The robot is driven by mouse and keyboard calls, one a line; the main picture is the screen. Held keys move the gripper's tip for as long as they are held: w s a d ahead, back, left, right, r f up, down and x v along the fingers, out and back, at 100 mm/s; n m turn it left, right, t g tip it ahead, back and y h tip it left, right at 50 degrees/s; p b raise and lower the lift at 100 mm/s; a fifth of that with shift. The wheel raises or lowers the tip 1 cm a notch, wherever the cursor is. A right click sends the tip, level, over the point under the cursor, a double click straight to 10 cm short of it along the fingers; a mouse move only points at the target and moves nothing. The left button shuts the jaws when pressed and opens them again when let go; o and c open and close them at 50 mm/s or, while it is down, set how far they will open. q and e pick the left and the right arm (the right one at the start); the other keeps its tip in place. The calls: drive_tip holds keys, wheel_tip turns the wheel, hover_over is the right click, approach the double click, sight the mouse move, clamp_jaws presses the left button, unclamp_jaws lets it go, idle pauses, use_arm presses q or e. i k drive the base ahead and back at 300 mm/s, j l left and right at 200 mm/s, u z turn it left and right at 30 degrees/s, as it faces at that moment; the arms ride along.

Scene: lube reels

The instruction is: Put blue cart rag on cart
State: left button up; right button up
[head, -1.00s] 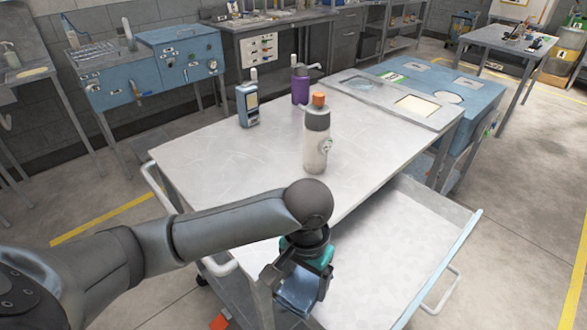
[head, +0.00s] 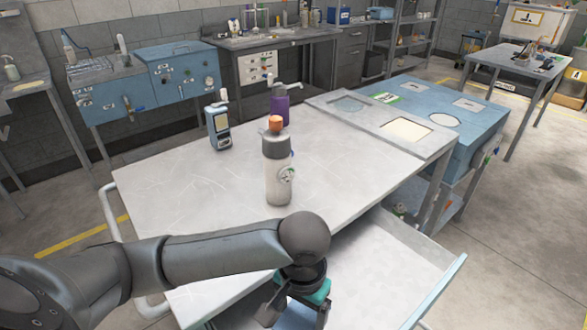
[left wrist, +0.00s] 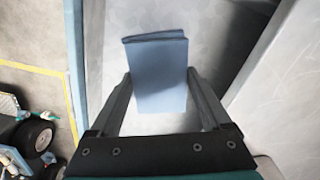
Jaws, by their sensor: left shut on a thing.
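The blue rag (left wrist: 158,75) is a folded blue cloth, seen in the left wrist view. My left gripper (left wrist: 158,73) is shut on it, with one finger at each side. My right gripper is not in view.
A white bottle (head: 278,180) with an orange cap, a blue handheld device (head: 218,127) and a purple bottle (head: 279,108) stand on the cart top. Much of the top is bare. A blue bench (head: 470,110) adjoins the far right end.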

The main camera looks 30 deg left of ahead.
sight(358, 156)
drive_tip(key=i+l, duration=0.4)
drive_tip(key=i, duration=0.15)
drive_tip(key=i+l, duration=0.4)
drive_tip(key=i, duration=0.15)
drive_tip(key=i+l+u, duration=0.35)
drive_tip(key=i+l, duration=0.45)
